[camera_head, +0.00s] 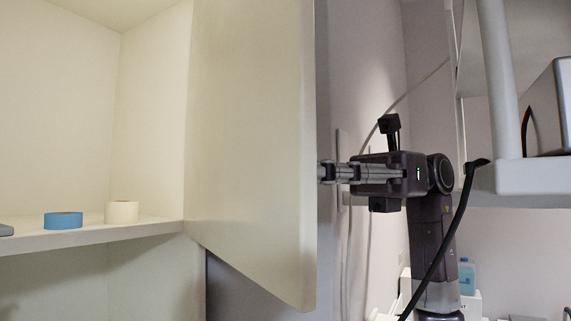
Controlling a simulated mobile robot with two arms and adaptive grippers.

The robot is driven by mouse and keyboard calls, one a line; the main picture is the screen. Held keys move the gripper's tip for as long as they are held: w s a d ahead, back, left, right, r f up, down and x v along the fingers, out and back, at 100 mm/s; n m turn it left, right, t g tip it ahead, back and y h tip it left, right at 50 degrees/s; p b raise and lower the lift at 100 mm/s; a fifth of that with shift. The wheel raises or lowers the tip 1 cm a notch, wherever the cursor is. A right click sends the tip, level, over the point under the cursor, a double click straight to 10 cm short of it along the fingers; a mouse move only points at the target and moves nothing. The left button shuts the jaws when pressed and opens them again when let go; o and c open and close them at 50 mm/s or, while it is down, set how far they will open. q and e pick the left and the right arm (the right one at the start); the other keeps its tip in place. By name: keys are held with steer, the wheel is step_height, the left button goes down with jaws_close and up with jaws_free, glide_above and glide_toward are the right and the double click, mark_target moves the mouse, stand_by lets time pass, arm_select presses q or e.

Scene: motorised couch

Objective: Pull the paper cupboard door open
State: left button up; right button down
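The cream cupboard door (255,140) stands wide open, swung out from the cupboard, with its inner face towards me. Its outer face and any handle are hidden from this side. My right gripper (327,172) is just right of the door's free edge, with its fingers pointing left at the door. The fingers look close together, but their tips are small and partly at the door's edge. I cannot tell whether they hold or touch anything. My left gripper is not in view.
Inside the cupboard, a blue roll (63,220) and a white roll (121,212) stand on the shelf (95,235). A white shelf unit (530,178) with a dark box (550,110) is at the right. A blue bottle (466,276) is behind my arm.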

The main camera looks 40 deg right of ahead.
steer(key=shift+d, duration=0.3)
steer(key=c, duration=2.3)
jaws_free()
steer(key=shift+c, duration=0.2)
steer(key=shift+r, duration=5)
steer(key=shift+c, duration=0.6)
